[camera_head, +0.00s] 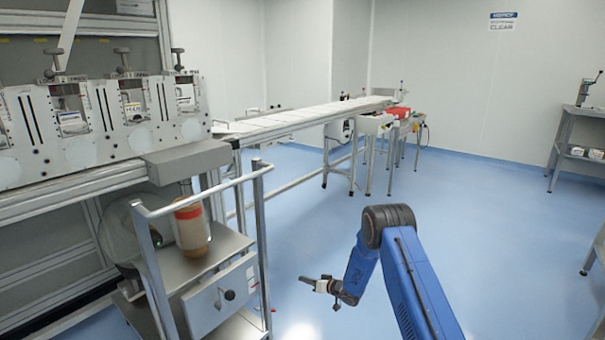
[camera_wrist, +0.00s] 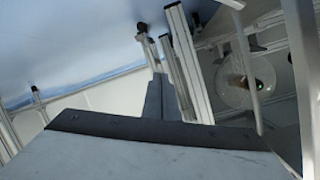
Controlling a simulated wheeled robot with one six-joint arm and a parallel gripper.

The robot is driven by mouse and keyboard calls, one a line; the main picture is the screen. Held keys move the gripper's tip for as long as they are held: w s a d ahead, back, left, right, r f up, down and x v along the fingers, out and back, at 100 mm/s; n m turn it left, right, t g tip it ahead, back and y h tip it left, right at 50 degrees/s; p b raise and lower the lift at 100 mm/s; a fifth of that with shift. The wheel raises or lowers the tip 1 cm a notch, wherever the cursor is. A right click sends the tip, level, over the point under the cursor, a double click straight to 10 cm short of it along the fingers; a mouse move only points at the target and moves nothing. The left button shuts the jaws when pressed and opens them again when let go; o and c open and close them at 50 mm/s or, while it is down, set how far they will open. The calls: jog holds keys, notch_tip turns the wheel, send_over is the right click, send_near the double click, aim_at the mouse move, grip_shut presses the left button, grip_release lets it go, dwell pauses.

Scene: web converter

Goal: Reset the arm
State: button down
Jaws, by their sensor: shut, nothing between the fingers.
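My blue arm rises from the bottom right of the head view, bends at a dark elbow joint and reaches down and left. My gripper (camera_head: 312,281) is at its end, shut and empty, over the open blue floor to the right of the metal cart (camera_head: 222,297). It points left toward the cart and touches nothing that I can see. In the wrist view, my shut gripper (camera_wrist: 156,82) shows as a dark shape pointing up from the bottom of the picture.
The web converter (camera_head: 100,130) and the cart with a brown-and-red roll (camera_head: 191,228) fill the left. A long conveyor (camera_head: 290,119) runs to the back. Metal benches (camera_head: 580,112) stand at the right wall. The blue floor (camera_head: 500,210) in the middle is clear.

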jog(key=d+r+m+t+h, duration=0.1)
jog(key=d+r+h, duration=0.3)
jog(key=r, duration=0.7)
jog(key=d+r+t+h, duration=0.1)
jog(key=d+r+h, duration=0.1)
jog(key=d+r, duration=0.75)
jog(key=s+d+r+m+h, duration=0.15)
jog(key=s+d+r, duration=0.25)
jog(key=s+r, duration=0.5)
jog(key=s+d+r+m+h, duration=0.1)
jog(key=s+d+r+h, duration=0.35)
jog(key=r, duration=0.75)
jog(key=s+d+r+g, duration=0.1)
jog(key=s+d+r, duration=0.1)
jog(key=s, duration=0.6)
jog(key=s+d+r+g, duration=0.1)
jog(key=s+d+r, duration=0.15)
jog(key=s, duration=0.55)
jog(key=s+d+r+g, duration=0.1)
jog(key=s+d+r, duration=0.15)
jog(key=s, duration=0.55)
jog(key=s+a+f+m+g, duration=0.1)
jog(key=s+f+g, duration=0.2)
jog(key=s, duration=2.6)
jog(key=shift+s+a+y, duration=0.15)
jog(key=shift+s+y, duration=0.05)
jog(key=shift+y, duration=0.1)
